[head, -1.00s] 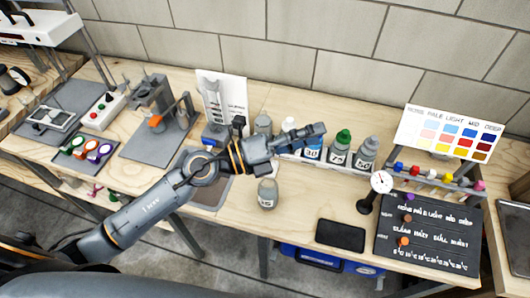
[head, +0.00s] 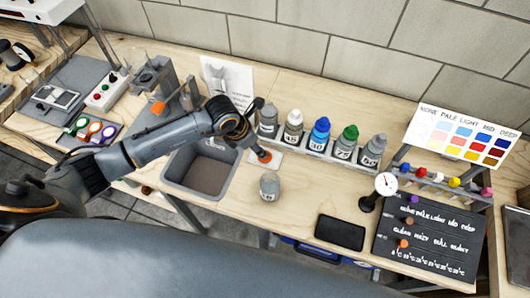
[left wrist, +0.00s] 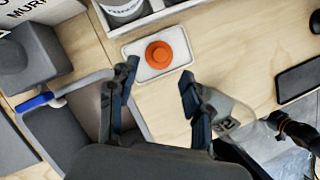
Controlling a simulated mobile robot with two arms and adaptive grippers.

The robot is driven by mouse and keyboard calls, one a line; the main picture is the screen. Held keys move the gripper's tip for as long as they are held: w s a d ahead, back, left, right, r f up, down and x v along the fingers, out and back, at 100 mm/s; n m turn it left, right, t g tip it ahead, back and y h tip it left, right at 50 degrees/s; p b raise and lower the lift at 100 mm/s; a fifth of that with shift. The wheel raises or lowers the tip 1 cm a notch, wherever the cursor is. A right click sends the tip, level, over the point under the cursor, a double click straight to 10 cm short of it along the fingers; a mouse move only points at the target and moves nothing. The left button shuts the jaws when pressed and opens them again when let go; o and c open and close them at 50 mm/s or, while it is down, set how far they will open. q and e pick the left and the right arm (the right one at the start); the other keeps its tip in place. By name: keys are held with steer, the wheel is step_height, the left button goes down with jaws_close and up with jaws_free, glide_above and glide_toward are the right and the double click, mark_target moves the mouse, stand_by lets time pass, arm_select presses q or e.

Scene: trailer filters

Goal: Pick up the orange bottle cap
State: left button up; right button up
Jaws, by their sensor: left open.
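The orange bottle cap (head: 264,156) lies on a small white pad (head: 276,161) on the wooden bench, in front of the bottle row. In the left wrist view the round orange cap (left wrist: 159,54) sits on the white pad (left wrist: 137,70), just beyond my fingertips. My left gripper (left wrist: 160,71) is open and empty, with its two dark fingers spread on either side of the cap's line. In the head view my left arm and wrist hang close to the cap and partly hide the gripper. My right gripper is in neither view.
A white rack (head: 335,154) holds several bottles behind. A grey basin (head: 179,181) is at left, a black phone-like slab (head: 340,232) at right.

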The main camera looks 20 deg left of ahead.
arm_select(q)
steer(key=shift+w+d+f, duration=0.15)
steer(key=shift+f, duration=0.4)
steer(key=shift+w+d+f+p, duration=0.1)
steer(key=shift+f+p, duration=0.15)
steer(key=shift+p, duration=0.2)
steer(key=p+x, duration=0.1)
steer(key=x, duration=0.2)
steer(key=shift+d+f, duration=0.1)
steer(key=shift+f, duration=0.05)
steer(key=shift+w+d+f, duration=0.1)
steer(key=shift+w+f, duration=0.1)
steer(key=shift+f, duration=0.35)
steer(key=c, duration=0.9)
steer(key=shift+r, duration=0.15)
